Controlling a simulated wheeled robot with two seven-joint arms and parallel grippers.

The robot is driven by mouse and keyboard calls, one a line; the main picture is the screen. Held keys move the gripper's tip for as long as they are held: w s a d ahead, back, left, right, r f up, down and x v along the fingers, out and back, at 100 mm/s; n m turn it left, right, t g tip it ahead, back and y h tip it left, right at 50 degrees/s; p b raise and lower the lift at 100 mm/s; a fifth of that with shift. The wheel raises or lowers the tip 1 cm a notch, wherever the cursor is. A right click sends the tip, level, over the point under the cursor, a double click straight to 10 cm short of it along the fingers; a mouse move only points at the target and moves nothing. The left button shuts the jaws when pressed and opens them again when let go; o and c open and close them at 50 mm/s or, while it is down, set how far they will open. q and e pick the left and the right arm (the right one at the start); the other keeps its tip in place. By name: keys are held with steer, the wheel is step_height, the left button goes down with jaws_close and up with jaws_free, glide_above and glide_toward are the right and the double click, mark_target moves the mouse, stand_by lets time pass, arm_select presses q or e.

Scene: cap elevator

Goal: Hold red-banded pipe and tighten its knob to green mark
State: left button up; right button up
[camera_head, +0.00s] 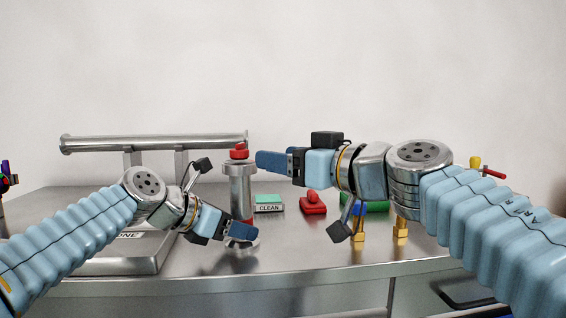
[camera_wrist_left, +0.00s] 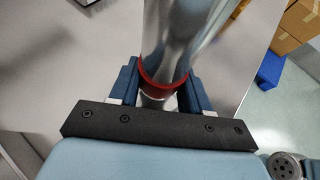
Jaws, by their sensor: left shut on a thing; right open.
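The red-banded pipe (camera_head: 241,190) is a silver upright pipe near the middle of the table. A red knob (camera_head: 239,153) sits on its top. My left gripper (camera_head: 243,236) is shut on the lower part of the pipe. In the left wrist view the pipe (camera_wrist_left: 180,38) stands between the fingers, with its red band (camera_wrist_left: 162,84) right at them. My right gripper (camera_head: 264,162) is open, level with the knob and just right of it in the picture; whether it touches the knob I cannot tell. I cannot make out a green mark on the pipe.
A horizontal steel pipe (camera_head: 150,144) on posts stands behind at left. A steel tray (camera_head: 120,264) lies front left, partly behind my left arm. A green-topped block labelled CLEAN (camera_head: 268,204) and a red object (camera_head: 313,204) sit right of the pipe. Yellow-footed items stand under my right arm.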

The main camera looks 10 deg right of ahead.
arm_select(q)
steer(key=o, duration=0.9)
